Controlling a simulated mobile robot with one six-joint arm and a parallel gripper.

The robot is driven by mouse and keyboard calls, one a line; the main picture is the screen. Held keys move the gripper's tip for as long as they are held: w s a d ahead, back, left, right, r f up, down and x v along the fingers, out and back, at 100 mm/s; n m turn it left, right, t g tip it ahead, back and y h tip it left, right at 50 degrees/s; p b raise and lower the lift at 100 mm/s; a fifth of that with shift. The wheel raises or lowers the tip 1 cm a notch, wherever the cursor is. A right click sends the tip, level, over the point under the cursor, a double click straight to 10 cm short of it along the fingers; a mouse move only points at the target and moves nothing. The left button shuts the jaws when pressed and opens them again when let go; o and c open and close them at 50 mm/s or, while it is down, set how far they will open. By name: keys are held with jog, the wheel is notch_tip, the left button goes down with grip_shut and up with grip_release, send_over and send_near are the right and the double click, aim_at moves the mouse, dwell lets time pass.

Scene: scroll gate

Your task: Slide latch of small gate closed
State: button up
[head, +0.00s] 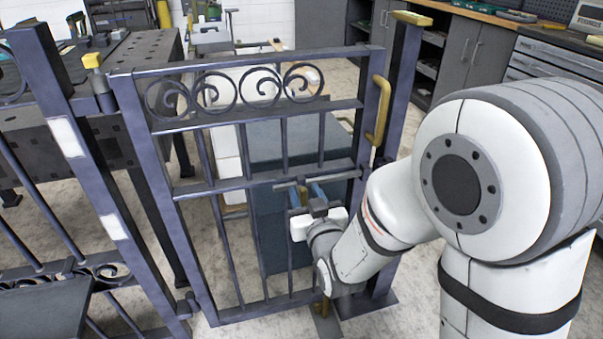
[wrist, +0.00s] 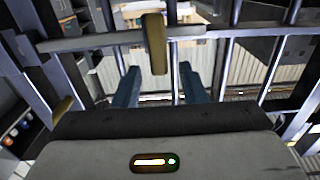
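The small gate (head: 180,134) is a dark metal frame with scrollwork and a brass pull handle (head: 380,110). It stands upright beside the right post (head: 402,75). The latch is a grey horizontal bar (wrist: 95,41) with a brass knob (wrist: 155,45), seen across the upper part of the wrist view. My gripper (wrist: 160,70) has its two blue fingers apart, one on each side of the knob's lower end. In the head view my gripper (head: 304,190) is at the gate's middle rail. Contact with the knob cannot be told, and the bolt's end is unclear.
A fixed fence panel with a post (head: 60,120) stands at the left. A dark perforated table (head: 110,130) is behind the gate. Cabinets and a workbench (head: 480,50) line the back right.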

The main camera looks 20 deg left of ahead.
jog(key=shift+x, duration=1.95)
jog(key=shift+f, duration=0.15)
jog(key=shift+c, duration=0.4)
grip_shut()
